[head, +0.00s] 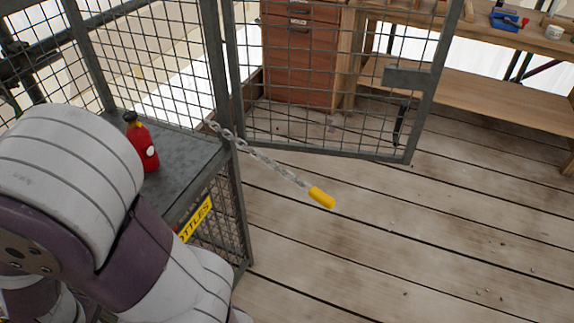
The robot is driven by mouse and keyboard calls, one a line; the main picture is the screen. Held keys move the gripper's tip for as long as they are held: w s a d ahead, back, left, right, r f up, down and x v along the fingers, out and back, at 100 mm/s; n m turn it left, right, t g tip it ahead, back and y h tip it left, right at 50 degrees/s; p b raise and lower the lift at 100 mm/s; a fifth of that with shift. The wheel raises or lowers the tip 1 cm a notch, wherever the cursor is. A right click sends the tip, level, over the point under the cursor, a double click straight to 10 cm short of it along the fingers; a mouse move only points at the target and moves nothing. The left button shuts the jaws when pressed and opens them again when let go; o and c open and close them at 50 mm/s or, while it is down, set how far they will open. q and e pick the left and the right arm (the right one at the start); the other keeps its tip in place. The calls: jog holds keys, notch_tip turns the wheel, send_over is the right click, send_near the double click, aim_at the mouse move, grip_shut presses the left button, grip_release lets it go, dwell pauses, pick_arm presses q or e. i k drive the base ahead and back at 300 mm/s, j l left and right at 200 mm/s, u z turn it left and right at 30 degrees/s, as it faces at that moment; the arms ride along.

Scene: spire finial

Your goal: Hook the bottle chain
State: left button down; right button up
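A grey metal chain (258,155) runs from the cage's corner post near the shelf out to the right and down. It ends in a yellow handle (321,197) that appears above the plank floor. A red bottle (143,146) with a dark cap stands upright on the cage's grey shelf (188,156). My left arm covers the lower left of the view and hides part of the shelf and cage. Neither of my grippers is in view, and no hook for the chain can be made out.
The mesh cage door (330,75) stands swung open to the right. A yellow sign (196,218) is on the cage front below the shelf. A brown drawer cabinet (300,50) and a wooden workbench (490,75) stand behind.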

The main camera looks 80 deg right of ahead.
aim_at(317, 195)
jog(key=k+l+z, duration=0.1)
jog(key=z, duration=0.3)
jog(key=k+l+z, duration=0.1)
jog(key=l+z, duration=0.2)
jog(key=z, duration=0.15)
jog(key=l+z, duration=0.25)
jog(key=z, duration=0.15)
jog(key=l+z, duration=0.3)
jog(key=z, duration=0.15)
jog(key=l+z, duration=0.4)
jog(key=k+j, duration=0.05)
jog(key=j, duration=0.05)
